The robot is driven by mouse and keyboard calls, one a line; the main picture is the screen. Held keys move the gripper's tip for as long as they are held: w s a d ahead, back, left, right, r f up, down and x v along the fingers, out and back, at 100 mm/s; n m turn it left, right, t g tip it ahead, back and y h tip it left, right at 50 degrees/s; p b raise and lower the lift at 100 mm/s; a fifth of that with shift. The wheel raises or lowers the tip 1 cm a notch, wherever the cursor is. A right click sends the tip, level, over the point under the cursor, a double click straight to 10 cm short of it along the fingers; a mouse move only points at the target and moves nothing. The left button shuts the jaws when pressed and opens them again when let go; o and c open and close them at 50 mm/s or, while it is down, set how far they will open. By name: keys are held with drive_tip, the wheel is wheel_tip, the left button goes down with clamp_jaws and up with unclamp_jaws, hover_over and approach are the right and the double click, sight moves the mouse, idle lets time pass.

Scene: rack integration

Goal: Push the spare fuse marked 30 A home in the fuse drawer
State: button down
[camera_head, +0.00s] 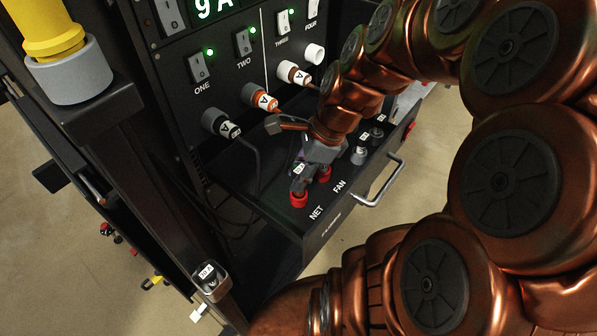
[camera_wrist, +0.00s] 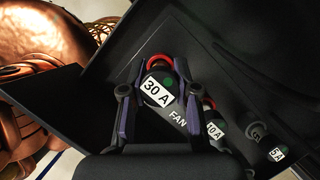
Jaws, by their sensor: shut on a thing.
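The fuse drawer (camera_head: 335,222) is pulled out below the switch panel, with NET and FAN on its front. The fuse marked 30 A (camera_wrist: 158,92) stands between my gripper's two fingers in the wrist view, at a red ring (camera_wrist: 159,61). My gripper (camera_head: 299,186) reaches down to the NET end in the head view and is shut on this fuse. The red ring (camera_head: 299,201) shows just below the fingertips. How deep the fuse sits in its seat cannot be told.
A 10 A fuse (camera_wrist: 212,129) stands close beside the fingers, with a 5 A fuse (camera_wrist: 277,154) farther along the row. The drawer handle (camera_head: 380,184) juts forward. Plugs with cables (camera_head: 262,97) hang above. Another labelled fuse (camera_head: 208,271) sits in a holder at lower left.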

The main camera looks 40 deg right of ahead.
drive_tip(key=shift+f+b, duration=0.6)
drive_tip(key=shift+f, duration=0.9)
drive_tip(key=c, duration=0.8)
unclamp_jaws()
drive_tip(key=v, duration=1.2)
drive_tip(key=shift+s+d, duration=0.1)
